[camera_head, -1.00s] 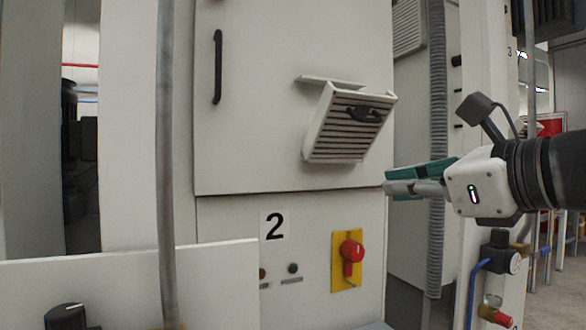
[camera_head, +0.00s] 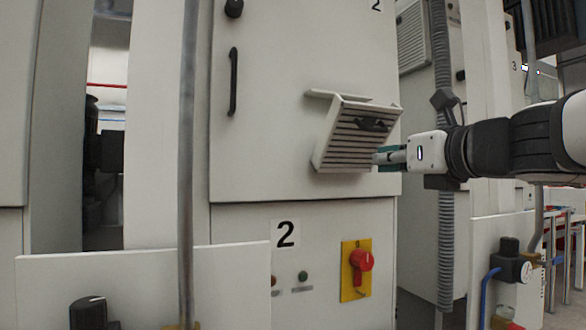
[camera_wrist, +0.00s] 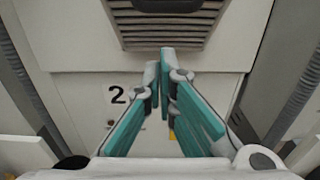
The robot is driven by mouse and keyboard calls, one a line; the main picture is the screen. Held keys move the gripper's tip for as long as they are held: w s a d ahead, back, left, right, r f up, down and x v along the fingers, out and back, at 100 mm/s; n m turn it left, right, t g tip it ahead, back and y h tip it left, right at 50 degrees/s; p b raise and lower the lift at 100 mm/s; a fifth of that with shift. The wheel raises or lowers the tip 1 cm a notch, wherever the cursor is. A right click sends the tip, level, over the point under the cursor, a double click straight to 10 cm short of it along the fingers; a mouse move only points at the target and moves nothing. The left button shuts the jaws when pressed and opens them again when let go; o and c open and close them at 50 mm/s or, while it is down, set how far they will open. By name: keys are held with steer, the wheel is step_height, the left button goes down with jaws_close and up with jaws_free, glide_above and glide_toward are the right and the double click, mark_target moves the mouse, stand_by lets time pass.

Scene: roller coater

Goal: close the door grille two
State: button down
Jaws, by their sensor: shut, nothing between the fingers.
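The grille of door two (camera_head: 350,140) is a slatted white panel with a black handle (camera_head: 372,125). It stands tilted out from the white cabinet door (camera_head: 270,110), its top edge away from the door. In the wrist view the grille (camera_wrist: 165,35) and its dark handle (camera_wrist: 167,5) are at the top, beyond my fingertips. My gripper (camera_head: 382,157) is shut and empty, beside the grille's lower right side. In the wrist view my gripper's teal fingers (camera_wrist: 160,62) point toward the cabinet just below the grille. I cannot tell whether they touch it.
Below the grille are a "2" label (camera_head: 286,235) and a red switch on a yellow plate (camera_head: 357,268). A grey pole (camera_head: 187,150) stands at left, and a ribbed hose (camera_head: 446,240) hangs right of the cabinet. A low white panel (camera_head: 140,285) is in front.

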steer(key=shift+w+a+r, duration=0.1)
steer(key=shift+w+r, duration=0.1)
steer(key=shift+r, duration=0.9)
steer(key=shift+r+p, duration=0.15)
steer(key=shift+p, duration=0.55)
steer(key=shift+w+r+g+p, duration=0.1)
steer(key=shift+r+g+p, duration=0.2)
steer(key=shift+p, duration=0.65)
